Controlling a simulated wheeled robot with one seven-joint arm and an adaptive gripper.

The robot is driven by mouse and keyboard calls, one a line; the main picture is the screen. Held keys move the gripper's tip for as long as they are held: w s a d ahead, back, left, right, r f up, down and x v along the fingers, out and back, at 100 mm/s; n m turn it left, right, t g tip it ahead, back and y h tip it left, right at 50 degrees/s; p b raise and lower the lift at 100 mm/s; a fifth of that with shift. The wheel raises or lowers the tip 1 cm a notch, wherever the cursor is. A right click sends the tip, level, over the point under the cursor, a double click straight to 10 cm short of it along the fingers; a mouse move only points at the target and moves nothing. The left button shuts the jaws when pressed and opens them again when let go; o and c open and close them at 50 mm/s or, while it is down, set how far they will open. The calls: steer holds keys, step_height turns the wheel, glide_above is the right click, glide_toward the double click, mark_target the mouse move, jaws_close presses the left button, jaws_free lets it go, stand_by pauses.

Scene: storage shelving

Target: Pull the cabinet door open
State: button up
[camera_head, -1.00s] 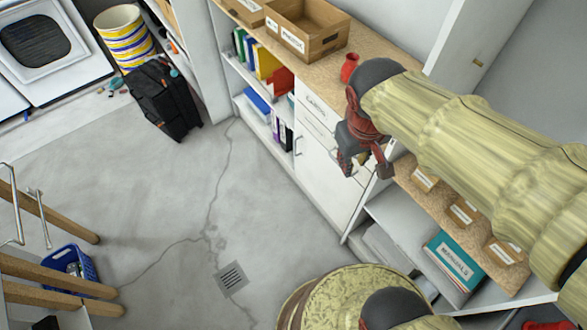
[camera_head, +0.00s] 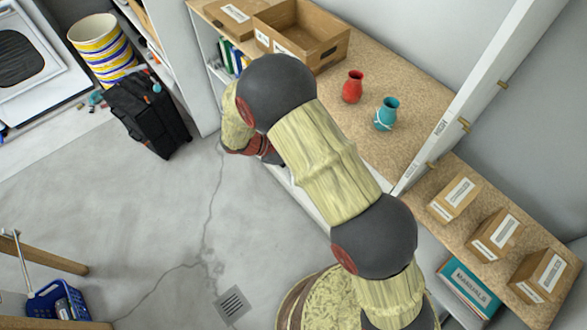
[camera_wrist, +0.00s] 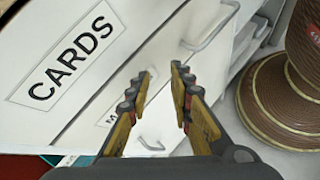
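The white cabinet front (camera_head: 311,198) is mostly hidden behind my arm in the head view. In the wrist view I see a drawer with a "CARDS" label (camera_wrist: 70,58). Below it is a second drawer with a slanting bar handle (camera_wrist: 211,30) and a partly hidden label. A small handle (camera_wrist: 151,145), seemingly the door's, shows in the gap between my fingers, low in that view. My gripper (camera_wrist: 159,76) is open and empty in front of the cabinet. Its fingers do not appear to touch a handle. In the head view its fingertips are hidden.
A red vase (camera_head: 352,87), a teal vase (camera_head: 386,114) and an open wooden box (camera_head: 325,62) stand on the cabinet top. Small boxes (camera_head: 455,199) sit on the lower shelf at right. A black suitcase (camera_head: 150,115) stands left; the floor between is clear.

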steer(key=w+a+f+n+t+h, duration=0.1)
steer(key=w+a+f+n+t, duration=0.2)
steer(key=f, duration=0.5)
steer(key=a+f+n+t+b, duration=0.1)
steer(key=a+f+n+t, duration=0.2)
steer(key=f+n+t, duration=0.35)
steer(key=w+a+f+n+t+h, duration=0.1)
steer(key=w+a+f+n+t, duration=0.2)
steer(key=f, duration=0.6)
steer(key=shift+g, duration=0.25)
steer(key=b+x, duration=0.1)
steer(key=x, duration=0.5)
steer(key=shift+d+f+b, duration=0.1)
steer(key=shift+f+b, duration=0.1)
steer(key=shift+b, duration=0.2)
steer(key=shift+c, duration=0.8)
steer(key=c, duration=0.4)
jaws_close()
